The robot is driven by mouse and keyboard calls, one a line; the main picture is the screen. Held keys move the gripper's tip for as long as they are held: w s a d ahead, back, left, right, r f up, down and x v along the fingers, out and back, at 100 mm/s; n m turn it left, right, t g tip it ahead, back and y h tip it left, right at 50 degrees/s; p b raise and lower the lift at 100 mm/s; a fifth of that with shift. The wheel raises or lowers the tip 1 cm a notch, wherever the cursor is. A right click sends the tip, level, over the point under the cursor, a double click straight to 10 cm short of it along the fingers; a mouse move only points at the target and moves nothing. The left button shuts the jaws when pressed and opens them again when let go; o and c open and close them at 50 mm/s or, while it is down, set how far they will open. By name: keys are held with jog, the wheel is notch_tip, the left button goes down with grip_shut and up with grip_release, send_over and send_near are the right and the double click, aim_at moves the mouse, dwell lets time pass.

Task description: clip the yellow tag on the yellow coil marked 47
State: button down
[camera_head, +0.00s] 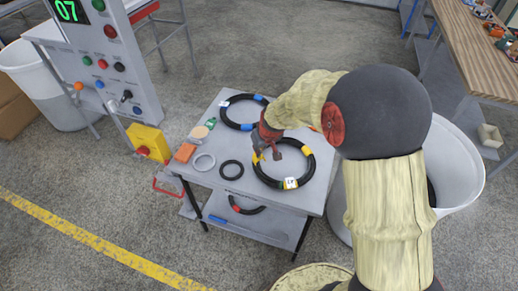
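A black hose coil with yellow bands (313,165) lies flat on the grey table. A white label (290,183) sits on its near side; its mark is too small to read surely. My gripper (267,156) is low over the coil's left part, pointing down. Its fingers are small and partly hidden by my wrist, so I cannot tell whether they are open or shut. A yellow patch (256,157) shows by the left finger; I cannot tell whether it is a tag or a band on the coil.
A blue-banded coil (224,113) lies behind on the table (222,190). An orange block (185,152), a grey ring (203,153) and a black ring (231,162) lie left. A red-banded coil (246,211) is on the lower shelf. A white bin (462,180) stands right.

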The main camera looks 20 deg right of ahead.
jog(key=shift+f, duration=0.1)
jog(key=shift+f+b, duration=1.7)
jog(key=shift+f, duration=0.2)
jog(key=shift+f+b, duration=1.55)
jog(key=shift+f, duration=0.25)
dwell(0.7)
jog(key=c, duration=2.3)
grip_release()
jog(key=o, duration=0.3)
jog(key=shift+o, duration=0.2)
